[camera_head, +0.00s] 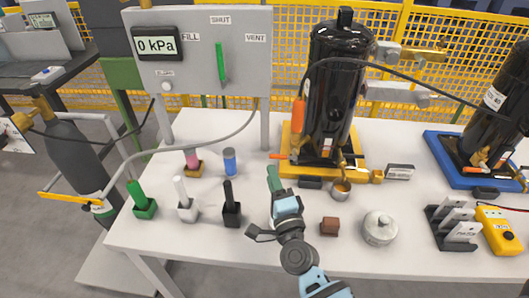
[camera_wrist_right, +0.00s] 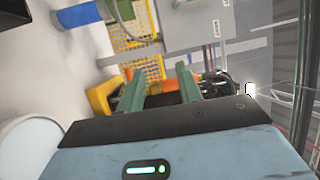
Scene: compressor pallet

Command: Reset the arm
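My right gripper (camera_head: 273,177) reaches over the white table from the front edge, its green fingers pointing toward the back. In the right wrist view its two green fingers (camera_wrist_right: 160,78) stand apart with nothing held between them. The black compressor on its yellow base (camera_head: 350,171) is just beyond and to the right of the fingers. A blue cylinder (camera_head: 229,162) stands to their left, and its blue body also shows in the right wrist view (camera_wrist_right: 80,15). My left gripper is in neither view.
Capped holders, including a black one (camera_head: 231,212) and a green one (camera_head: 143,207), stand left of my gripper. A brown block (camera_head: 329,226) and a silver lidded pot (camera_head: 379,229) are close on the right. The gauge panel (camera_head: 195,60) rises behind, with a hose hanging from it.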

